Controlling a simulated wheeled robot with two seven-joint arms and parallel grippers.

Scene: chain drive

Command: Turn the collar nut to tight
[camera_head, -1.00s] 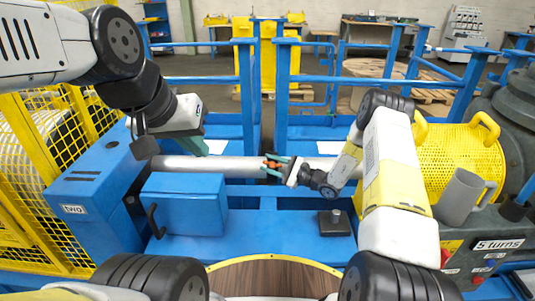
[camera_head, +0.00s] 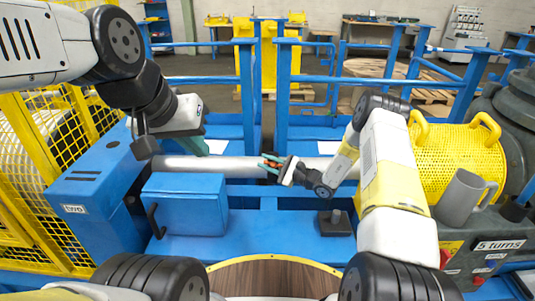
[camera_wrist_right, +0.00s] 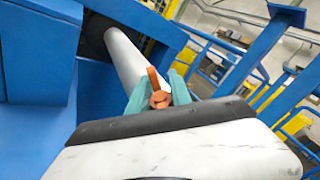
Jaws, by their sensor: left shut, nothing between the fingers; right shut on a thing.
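A long grey shaft (camera_head: 232,168) runs across the blue frame. A small orange part (camera_head: 271,162), which looks like the collar nut or its lug, sits at the shaft near its middle. My right gripper (camera_head: 269,164) is shut on this orange part. In the right wrist view the orange part (camera_wrist_right: 157,88) stands up between the green fingers, with the shaft (camera_wrist_right: 125,60) behind it. Most of the collar is hidden by the fingers. My left gripper (camera_head: 203,149) is shut and empty, just above the left part of the shaft.
A blue box (camera_head: 185,205) with a black handle stands in front of the shaft. A yellow perforated guard (camera_head: 457,152) and a grey mug (camera_head: 461,197) are on the right. A dark block (camera_head: 334,223) lies on the blue deck. Blue rails (camera_head: 330,79) stand behind.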

